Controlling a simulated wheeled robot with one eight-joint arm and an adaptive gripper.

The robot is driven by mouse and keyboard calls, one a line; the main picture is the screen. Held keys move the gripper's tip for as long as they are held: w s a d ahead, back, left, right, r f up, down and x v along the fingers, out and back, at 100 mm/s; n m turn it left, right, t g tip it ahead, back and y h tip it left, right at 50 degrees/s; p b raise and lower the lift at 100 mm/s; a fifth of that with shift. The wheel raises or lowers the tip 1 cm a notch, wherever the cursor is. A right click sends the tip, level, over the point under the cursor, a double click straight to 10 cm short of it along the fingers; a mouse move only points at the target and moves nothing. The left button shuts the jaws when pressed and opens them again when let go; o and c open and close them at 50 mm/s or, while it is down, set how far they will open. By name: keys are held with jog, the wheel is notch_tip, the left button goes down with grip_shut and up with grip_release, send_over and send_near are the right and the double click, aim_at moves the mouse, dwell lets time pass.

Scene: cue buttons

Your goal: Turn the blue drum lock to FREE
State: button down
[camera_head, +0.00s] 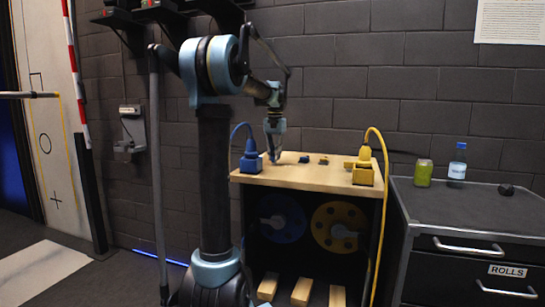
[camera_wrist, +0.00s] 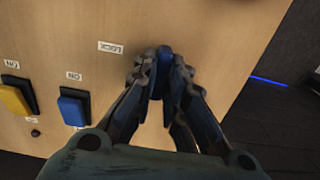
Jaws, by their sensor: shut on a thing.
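My gripper (camera_wrist: 164,78) is shut on the blue lock knob (camera_wrist: 164,55), which stands on the wooden top beside a LOCK label (camera_wrist: 110,47). The fingers sit on both sides of the knob and hide most of it. No FREE label can be read in the wrist view. In the head view my gripper (camera_head: 272,152) reaches down to the left back part of the wooden top (camera_head: 310,180). The blue drum (camera_head: 283,218) is in the dark front of the cabinet below, left of the yellow drum (camera_head: 338,227).
In the wrist view a blue switch (camera_wrist: 72,108) and a yellow switch (camera_wrist: 15,97) lie left of my gripper. A blue plug (camera_head: 250,157) and a yellow plug (camera_head: 363,170) with cables stand on the top. A bottle (camera_head: 457,163) and green can (camera_head: 423,173) stand on the right cabinet.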

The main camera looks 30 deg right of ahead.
jog(key=shift+w, duration=0.1)
dwell(0.4)
jog(key=c, duration=1.6)
grip_release()
jog(key=shift+c, duration=0.2)
notch_tip(320, 180, up, 12)
